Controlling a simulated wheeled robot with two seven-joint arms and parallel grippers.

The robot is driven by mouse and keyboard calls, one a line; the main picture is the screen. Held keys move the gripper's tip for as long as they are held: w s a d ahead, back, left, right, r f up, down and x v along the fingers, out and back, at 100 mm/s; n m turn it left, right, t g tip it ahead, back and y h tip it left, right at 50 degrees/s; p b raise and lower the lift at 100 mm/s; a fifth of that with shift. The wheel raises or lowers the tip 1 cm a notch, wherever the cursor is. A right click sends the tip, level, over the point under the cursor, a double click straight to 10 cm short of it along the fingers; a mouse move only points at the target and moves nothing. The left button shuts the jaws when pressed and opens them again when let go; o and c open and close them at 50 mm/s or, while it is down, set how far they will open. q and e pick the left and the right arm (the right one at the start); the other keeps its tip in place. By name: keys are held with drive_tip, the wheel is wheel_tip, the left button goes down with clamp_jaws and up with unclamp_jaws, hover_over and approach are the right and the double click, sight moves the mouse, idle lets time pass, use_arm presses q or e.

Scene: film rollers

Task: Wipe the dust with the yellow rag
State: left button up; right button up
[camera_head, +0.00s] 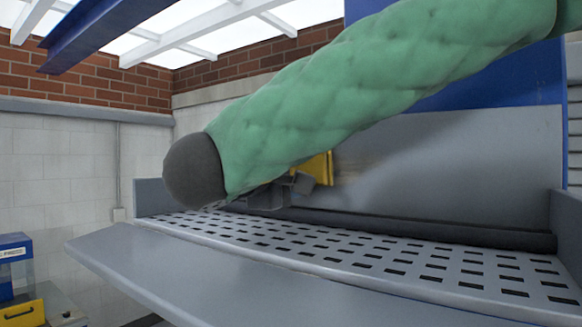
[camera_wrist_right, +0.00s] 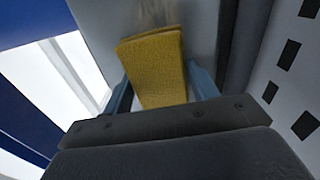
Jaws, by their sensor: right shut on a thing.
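My right arm, in a green padded sleeve, comes in from the right in the head view. Its gripper (camera_head: 304,182) is partly hidden behind the sleeve. It is shut on the yellow rag (camera_head: 320,168), held up against or very near the grey back panel (camera_head: 480,150). A faint brownish smear of dust (camera_head: 348,172) shows on the panel just right of the rag. In the right wrist view the folded rag (camera_wrist_right: 155,65) sits between the two blue-grey fingers, with the blurred panel beyond it. Whether the rag touches the panel I cannot tell. My left gripper is not in view.
A slotted grey metal shelf (camera_head: 400,262) runs below the panel, with a dark roller (camera_head: 430,230) along its back and a plain sloping ledge (camera_head: 200,265) in front. A side wall (camera_head: 568,220) closes the right end. A blue and yellow box (camera_head: 18,262) stands at lower left.

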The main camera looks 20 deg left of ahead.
sight(389, 169)
drive_tip(key=shift+s+d+p, duration=0.15)
drive_tip(key=shift+s+d, duration=0.15)
drive_tip(key=shift+d, duration=0.65)
drive_tip(key=shift+s+d+p, duration=0.2)
drive_tip(key=shift+s+d, duration=0.1)
drive_tip(key=shift+d, duration=0.65)
drive_tip(key=shift+s+d+p, duration=0.15)
drive_tip(key=shift+s+d, duration=0.15)
drive_tip(key=shift+d, duration=0.65)
drive_tip(key=shift+s+d, duration=0.45)
drive_tip(key=shift+d, duration=0.8)
drive_tip(key=shift+s+d, duration=0.45)
drive_tip(key=shift+d, duration=0.85)
drive_tip(key=shift+s+d, duration=0.45)
drive_tip(key=shift+d, duration=0.8)
drive_tip(key=shift+w+a, duration=0.8)
drive_tip(key=shift+a, duration=1.5)
drive_tip(key=shift+w+a, duration=0.85)
drive_tip(key=shift+a, duration=1.4)
drive_tip(key=shift+w+a, duration=0.8)
drive_tip(key=shift+a, duration=1.5)
drive_tip(key=shift+a, duration=0.1)
drive_tip(key=shift+w+a, duration=0.3)
drive_tip(key=shift+a, duration=0.45)
drive_tip(key=shift+w+a, duration=0.25)
drive_tip(key=shift+a, duration=0.45)
drive_tip(key=shift+s, duration=0.1)
drive_tip(key=shift+v, duration=2.95)
